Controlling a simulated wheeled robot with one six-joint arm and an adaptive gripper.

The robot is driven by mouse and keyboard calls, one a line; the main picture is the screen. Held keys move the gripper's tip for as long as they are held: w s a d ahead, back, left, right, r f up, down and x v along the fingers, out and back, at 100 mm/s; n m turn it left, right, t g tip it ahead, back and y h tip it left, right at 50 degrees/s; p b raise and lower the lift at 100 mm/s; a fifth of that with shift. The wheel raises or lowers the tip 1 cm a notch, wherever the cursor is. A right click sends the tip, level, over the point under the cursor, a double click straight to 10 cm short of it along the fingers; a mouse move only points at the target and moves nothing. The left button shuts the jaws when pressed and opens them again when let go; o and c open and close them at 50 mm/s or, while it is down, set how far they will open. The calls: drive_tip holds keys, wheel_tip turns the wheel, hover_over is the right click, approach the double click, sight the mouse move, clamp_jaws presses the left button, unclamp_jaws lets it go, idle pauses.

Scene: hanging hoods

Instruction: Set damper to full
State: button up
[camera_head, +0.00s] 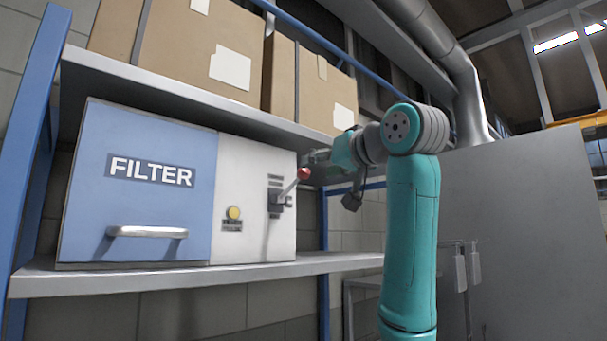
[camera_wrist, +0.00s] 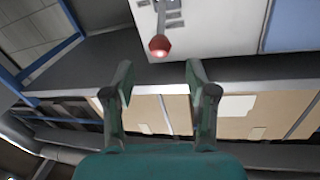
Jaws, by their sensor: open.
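The damper lever has a red ball knob (camera_head: 303,174) and a thin rod that slants up and right from a dark slotted plate (camera_head: 277,199) on the white panel of the filter box (camera_head: 252,165). Labels beside the plate are too small to read. In the wrist view the knob (camera_wrist: 159,44) lies ahead of the fingertips, roughly midway between them in the picture. My gripper (camera_wrist: 158,75) is open and empty, its two fingers apart. In the head view my gripper (camera_head: 318,158) is just right of the knob; whether it touches cannot be told there.
The filter box sits on a grey shelf (camera_head: 200,278) with a blue frame. An upper shelf (camera_head: 180,98) with cardboard boxes (camera_head: 203,50) runs close above the lever. A yellow button (camera_head: 234,212) is left of the lever. A grey panel (camera_head: 525,235) stands at the right.

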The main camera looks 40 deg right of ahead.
sight(307, 172)
drive_tip(key=w, duration=0.5)
drive_tip(key=w+d, duration=0.1)
drive_tip(key=w, duration=0.1)
drive_tip(key=shift+w+d, duration=0.1)
drive_tip(key=shift+w, duration=0.1)
clamp_jaws()
